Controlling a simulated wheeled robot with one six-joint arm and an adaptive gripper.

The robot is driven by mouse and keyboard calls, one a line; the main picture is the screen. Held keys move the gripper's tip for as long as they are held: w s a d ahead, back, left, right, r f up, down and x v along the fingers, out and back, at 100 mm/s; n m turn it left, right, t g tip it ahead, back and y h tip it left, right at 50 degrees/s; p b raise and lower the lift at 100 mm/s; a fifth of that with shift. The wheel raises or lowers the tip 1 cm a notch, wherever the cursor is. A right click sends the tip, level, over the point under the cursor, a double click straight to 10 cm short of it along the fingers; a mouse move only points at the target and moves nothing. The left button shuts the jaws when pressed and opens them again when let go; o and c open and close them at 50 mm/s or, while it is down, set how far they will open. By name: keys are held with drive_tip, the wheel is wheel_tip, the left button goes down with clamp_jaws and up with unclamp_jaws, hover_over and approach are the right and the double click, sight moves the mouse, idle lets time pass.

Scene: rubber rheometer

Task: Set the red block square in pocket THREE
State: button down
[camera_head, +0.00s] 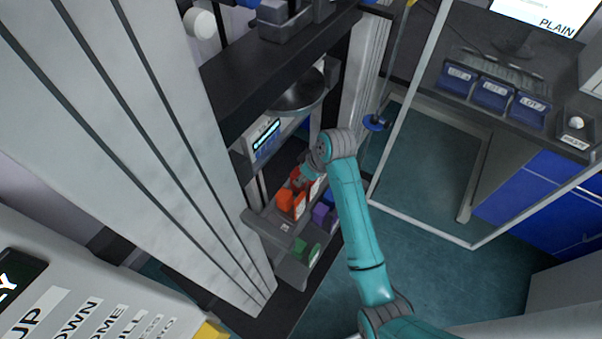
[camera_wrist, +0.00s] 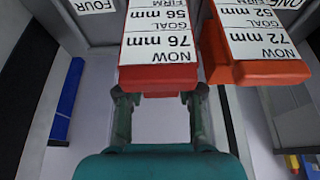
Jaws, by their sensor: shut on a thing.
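The red block (camera_wrist: 160,78) has a white label reading NOW 76 mm, GOAL 56 mm, FIRM, upside down in the wrist view. My gripper (camera_wrist: 160,98) is shut on its near end, with one finger at each side. In the head view the red block (camera_head: 296,178) is partly hidden by my gripper (camera_head: 306,178), at the shelf. Signs FOUR (camera_wrist: 96,6) and ONE (camera_wrist: 291,3) show in the wrist view. I see no sign reading THREE. Whether the block rests on the shelf or is lifted, I cannot tell.
An orange block (camera_wrist: 258,72) labelled 72 mm stands close on the red block's right, slightly turned. A blue piece (camera_wrist: 67,101) lies left. Purple (camera_head: 320,213) and green (camera_head: 306,250) blocks sit nearby. A dark upper shelf (camera_head: 270,75) and upright posts hem in my arm.

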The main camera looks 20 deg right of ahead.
drive_tip(key=c, duration=0.7)
unclamp_jaws()
drive_tip(key=shift+c, duration=0.2)
drive_tip(key=v, duration=1.2)
